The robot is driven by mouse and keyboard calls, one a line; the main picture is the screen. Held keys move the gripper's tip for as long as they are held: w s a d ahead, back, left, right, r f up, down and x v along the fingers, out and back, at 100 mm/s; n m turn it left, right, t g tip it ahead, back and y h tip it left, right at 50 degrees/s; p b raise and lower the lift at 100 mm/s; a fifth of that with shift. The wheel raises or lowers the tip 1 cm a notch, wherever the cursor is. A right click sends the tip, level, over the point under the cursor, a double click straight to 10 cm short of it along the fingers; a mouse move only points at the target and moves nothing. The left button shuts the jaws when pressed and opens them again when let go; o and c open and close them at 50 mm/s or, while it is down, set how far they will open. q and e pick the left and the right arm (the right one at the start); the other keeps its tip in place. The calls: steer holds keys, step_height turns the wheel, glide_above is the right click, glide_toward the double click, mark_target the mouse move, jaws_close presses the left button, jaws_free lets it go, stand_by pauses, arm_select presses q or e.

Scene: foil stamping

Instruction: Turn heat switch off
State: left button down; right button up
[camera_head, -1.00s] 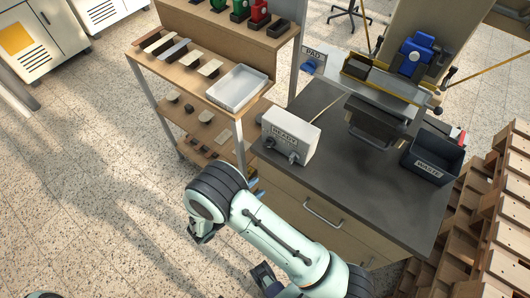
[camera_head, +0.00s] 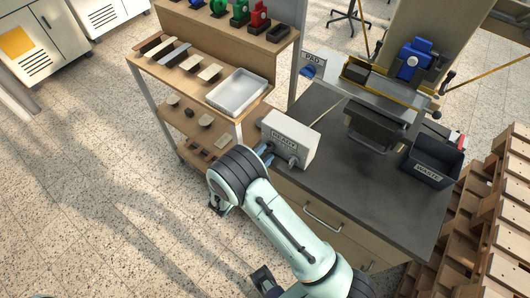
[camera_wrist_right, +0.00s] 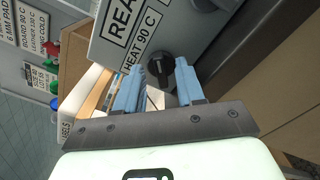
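The white control box (camera_head: 297,136) stands on the left front corner of the dark bench top. It is lettered READY in the head view, and READY and HEAT 90 C in the right wrist view (camera_wrist_right: 118,38). The heat switch, a black round knob (camera_wrist_right: 160,66), sits below the HEAT 90 C lettering. My right gripper (camera_head: 266,152) is in front of the left part of the box face. Its two blue fingers (camera_wrist_right: 160,84) are apart, with the knob just beyond the gap between them. Contact cannot be told. My left gripper is out of view.
A second knob (camera_head: 293,161) is on the right of the box face. Left of the bench is a wooden shelf with a white tray (camera_head: 238,91). The press (camera_head: 382,105) and a black WASTE bin (camera_head: 432,161) are further right on the bench.

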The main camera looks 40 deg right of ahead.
steer(key=shift+w+d, duration=0.15)
steer(key=shift+d, duration=0.35)
jaws_close()
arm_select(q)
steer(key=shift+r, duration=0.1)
arm_select(e)
steer(key=n+p, duration=0.1)
steer(key=n, duration=0.1)
steer(key=n+p, duration=0.1)
steer(key=n, duration=0.2)
steer(key=shift+w+a+r+p, duration=0.1)
steer(key=shift+r+p, duration=0.1)
steer(key=shift+p, duration=0.1)
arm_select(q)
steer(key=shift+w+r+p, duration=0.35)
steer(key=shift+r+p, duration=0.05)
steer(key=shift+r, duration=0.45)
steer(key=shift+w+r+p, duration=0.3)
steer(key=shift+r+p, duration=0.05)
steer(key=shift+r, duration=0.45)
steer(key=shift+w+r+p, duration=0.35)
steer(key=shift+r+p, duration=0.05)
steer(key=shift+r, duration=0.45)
arm_select(e)
steer(key=shift+w+n, duration=0.1)
steer(key=shift+n, duration=2.3)
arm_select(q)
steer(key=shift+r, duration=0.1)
arm_select(e)
steer(key=shift+f, duration=0.1)
